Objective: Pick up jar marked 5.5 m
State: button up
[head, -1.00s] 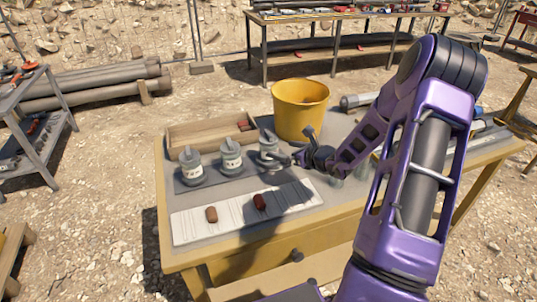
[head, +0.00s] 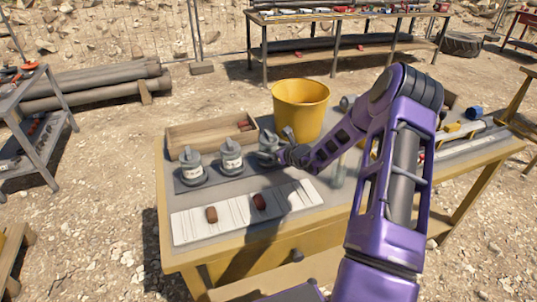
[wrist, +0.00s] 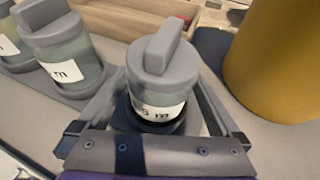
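Three grey-lidded jars with white labels stand in a row on a dark mat (head: 222,181) on the table. The right-hand jar (head: 267,145) fills the middle of the wrist view (wrist: 153,82), upright; its label is partly hidden, with only "5 m" readable at its end. My gripper (head: 283,154) is at this jar, one finger on each side, open, with small gaps visible beside the jar. The middle jar (head: 231,158) and left jar (head: 192,168) stand to its left; their labels are not fully readable.
A yellow bucket (head: 300,108) stands close behind the right-hand jar. A wooden tray (head: 212,133) lies behind the jars. A white board (head: 235,215) with two brown pieces lies in front. Pipes and tools lie at the table's right.

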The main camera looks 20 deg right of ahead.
jog(key=c, duration=1.4)
jog(key=shift+r, duration=0.1)
grip_shut()
